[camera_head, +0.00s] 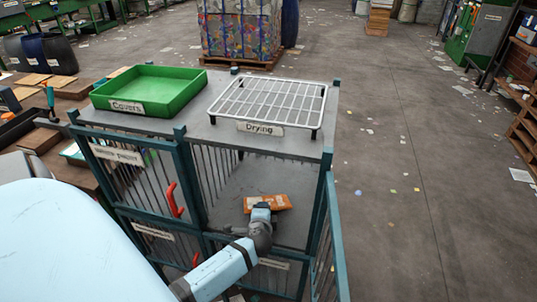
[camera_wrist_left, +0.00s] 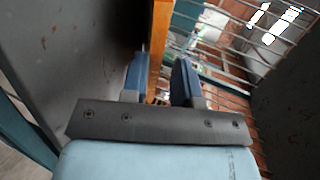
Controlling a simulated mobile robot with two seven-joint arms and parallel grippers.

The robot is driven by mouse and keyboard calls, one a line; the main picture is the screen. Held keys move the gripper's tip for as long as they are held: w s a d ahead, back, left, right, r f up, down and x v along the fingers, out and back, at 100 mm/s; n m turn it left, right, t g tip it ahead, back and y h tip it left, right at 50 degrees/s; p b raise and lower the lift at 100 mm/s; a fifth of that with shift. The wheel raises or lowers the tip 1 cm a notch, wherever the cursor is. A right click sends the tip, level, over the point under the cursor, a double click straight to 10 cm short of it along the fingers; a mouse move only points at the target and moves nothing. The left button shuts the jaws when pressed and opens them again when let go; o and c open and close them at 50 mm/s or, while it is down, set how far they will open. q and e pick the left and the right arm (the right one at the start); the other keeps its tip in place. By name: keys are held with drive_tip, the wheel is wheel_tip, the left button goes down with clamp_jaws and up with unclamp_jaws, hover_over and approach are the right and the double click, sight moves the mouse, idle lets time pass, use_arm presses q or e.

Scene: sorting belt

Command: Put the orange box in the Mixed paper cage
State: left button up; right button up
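The orange box (camera_head: 280,203) is inside the open right-hand compartment of the blue-framed cage (camera_head: 325,190), low down near its grey floor. My left gripper (camera_head: 262,207) reaches in from the front at the box. In the left wrist view, an orange edge of the box (camera_wrist_left: 158,45) stands between my two fingers (camera_wrist_left: 160,82). It is close to the left finger, with a gap to the right finger. The gripper looks open. A sign that seems to read Mixed paper (camera_head: 116,153) is on the barred left front with the red handle. My right gripper is not visible.
A green Covers tray (camera_head: 150,90) and a white wire Drying rack (camera_head: 270,103) stand on the cage top. A barred door (camera_head: 336,245) stands out at the right. Posts and bars surround my arm.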

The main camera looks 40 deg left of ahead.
use_arm(q)
drive_tip(key=shift+s+d+r, duration=0.1)
drive_tip(key=shift+s+d, duration=0.1)
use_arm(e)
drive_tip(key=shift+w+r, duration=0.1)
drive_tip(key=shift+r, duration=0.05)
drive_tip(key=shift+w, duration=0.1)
use_arm(q)
drive_tip(key=shift+r+p, duration=0.55)
wheel_tip(320, 180, up, 6)
drive_tip(key=s+d+p, duration=0.1)
drive_tip(key=s+p, duration=0.1)
drive_tip(key=p, duration=0.3)
drive_tip(key=shift+d, duration=0.35)
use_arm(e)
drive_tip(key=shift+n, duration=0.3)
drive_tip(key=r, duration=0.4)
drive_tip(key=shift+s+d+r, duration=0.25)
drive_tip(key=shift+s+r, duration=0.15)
